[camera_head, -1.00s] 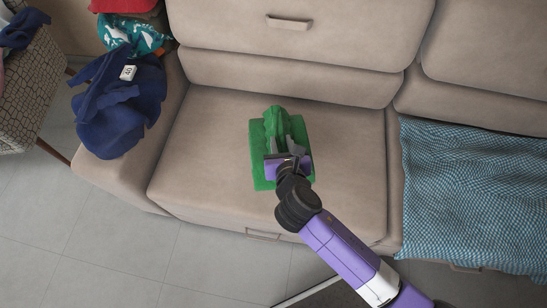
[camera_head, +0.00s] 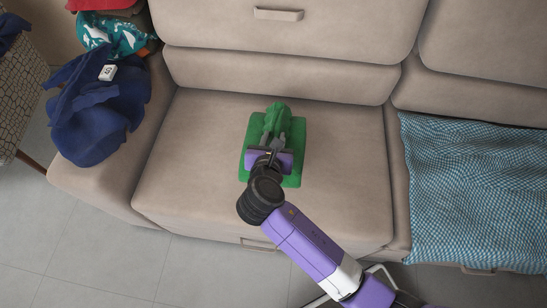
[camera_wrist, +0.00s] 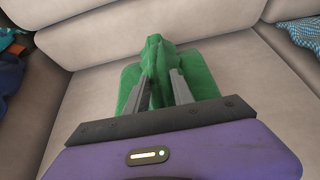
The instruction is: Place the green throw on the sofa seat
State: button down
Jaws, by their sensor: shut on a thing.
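The green throw (camera_head: 290,166) is a folded cloth on or just above the sofa seat (camera_head: 345,160), near the middle of the left cushion. A ridge of it is pinched up between the fingers of my gripper (camera_head: 276,138). In the wrist view my gripper (camera_wrist: 164,88) is shut on the raised fold of the green throw (camera_wrist: 200,68), with the cloth spread out on both sides below the fingers. I cannot tell whether its whole underside touches the seat. Part of the throw is hidden by my gripper.
Dark blue clothing (camera_head: 98,125) with a white tag, a teal patterned cloth (camera_head: 112,36) and a red item pile on the left armrest. A blue checked blanket (camera_head: 475,190) covers the right seat. A patterned chair (camera_head: 28,95) stands at far left. The seat around the throw is bare.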

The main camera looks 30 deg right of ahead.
notch_tip(320, 180, down, 9)
jog(key=b, duration=0.3)
jog(key=shift+f, duration=0.15)
jog(key=shift+f, duration=0.1)
jog(key=c, duration=1.1)
grip_release()
jog(key=shift+s+a+r, duration=0.15)
jog(key=shift+s+r, duration=0.1)
jog(key=p+v, duration=0.3)
jog(key=v, duration=0.8)
jog(key=shift+s+a, duration=0.1)
jog(key=shift+s, duration=0.05)
